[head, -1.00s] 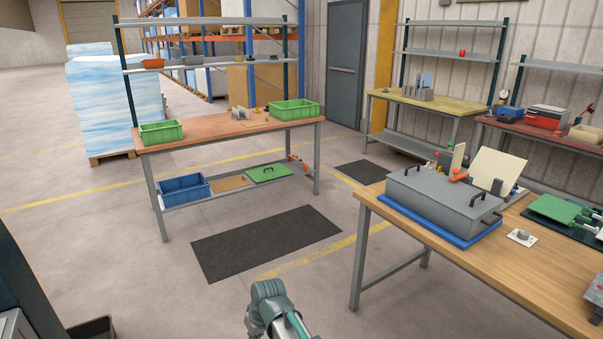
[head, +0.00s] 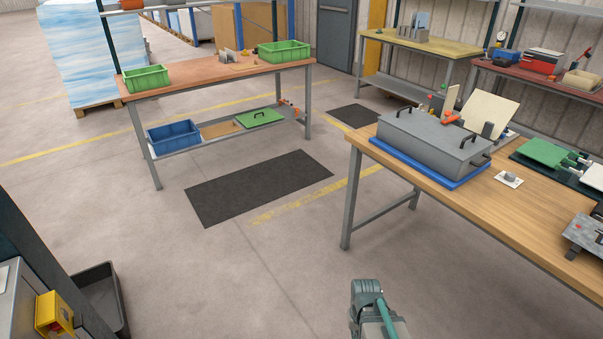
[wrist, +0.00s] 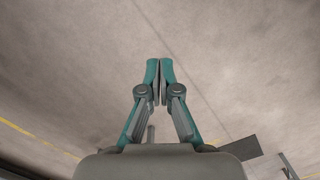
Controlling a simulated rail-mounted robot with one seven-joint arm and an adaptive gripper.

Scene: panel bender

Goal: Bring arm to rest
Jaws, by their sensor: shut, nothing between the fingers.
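My gripper (wrist: 159,70) shows in the wrist view with its two teal fingers together and nothing between them. Bare concrete floor lies beyond the fingertips. In the head view a grey and teal part of my arm (head: 374,312) shows at the bottom edge, over open floor to the left of the wooden workbench (head: 480,212). The fingers cannot be made out in the head view.
A grey box (head: 432,138) on a blue base sits on the wooden workbench. A table with green bins (head: 146,78) stands at the back left, with a dark mat (head: 258,188) before it. A black bin (head: 100,290) is at lower left. The middle floor is clear.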

